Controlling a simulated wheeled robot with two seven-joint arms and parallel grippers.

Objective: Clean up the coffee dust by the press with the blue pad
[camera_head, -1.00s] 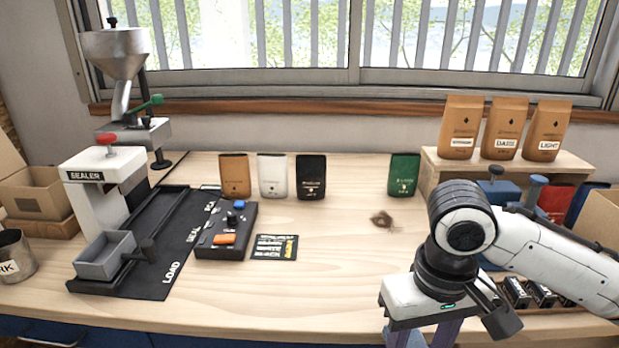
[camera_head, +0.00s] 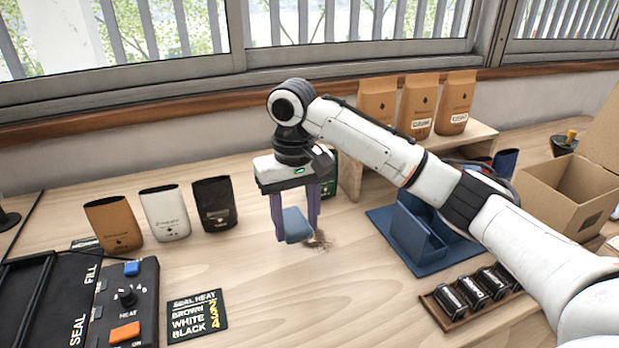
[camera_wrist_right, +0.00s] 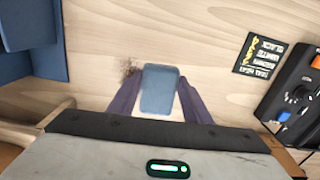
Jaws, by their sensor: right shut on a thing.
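My right gripper (camera_head: 294,228) is shut on the blue pad (camera_head: 297,225), which hangs between its purple fingers at the tabletop. In the right wrist view the pad (camera_wrist_right: 160,90) shows between the fingers. The brown coffee dust (camera_head: 318,240) lies on the wooden table just right of the pad in the head view. In the wrist view the dust (camera_wrist_right: 128,70) is at the pad's upper left. I cannot tell whether the pad touches the table. My left gripper is out of view.
A green bag (camera_head: 328,185) stands partly hidden behind the gripper. A blue stand (camera_head: 415,232) on a blue mat and a tray of small dark blocks (camera_head: 434,302) are to the right. Three open bags stand left. The front middle table is clear around a label card (camera_head: 197,316).

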